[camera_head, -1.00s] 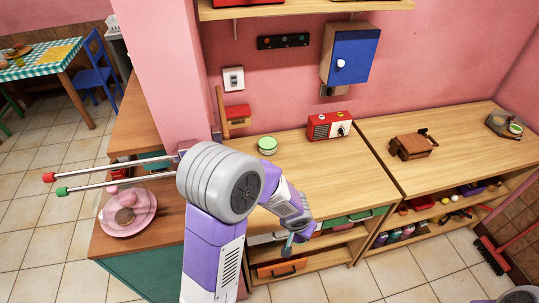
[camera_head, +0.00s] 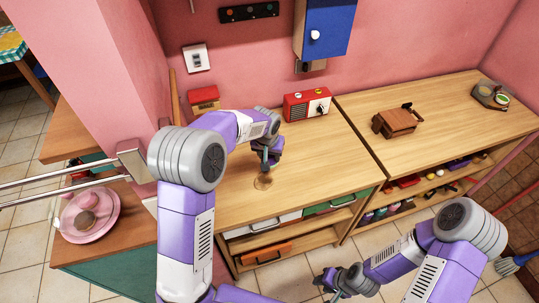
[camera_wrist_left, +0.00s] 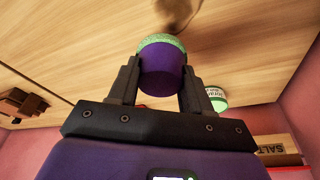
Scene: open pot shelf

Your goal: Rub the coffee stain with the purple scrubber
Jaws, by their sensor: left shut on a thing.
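The coffee stain (camera_head: 263,182) is a brown patch on the wooden counter, and it shows at the top of the left wrist view (camera_wrist_left: 178,12). My left gripper (camera_head: 268,158) is just behind the stain in the head view. In the left wrist view it is shut on the purple scrubber (camera_wrist_left: 162,78), a round purple body with a green scrubbing face pointing toward the counter. The scrubber is close to the stain; I cannot tell whether it touches the wood. My right gripper (camera_head: 330,283) is low in front of the counter, its fingers too small to read.
A red radio (camera_head: 306,104) stands at the counter's back. A green-and-white tin (camera_wrist_left: 216,100) shows beside the gripper in the left wrist view. A wooden box (camera_head: 396,121) is on the right counter. The counter around the stain is mostly clear.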

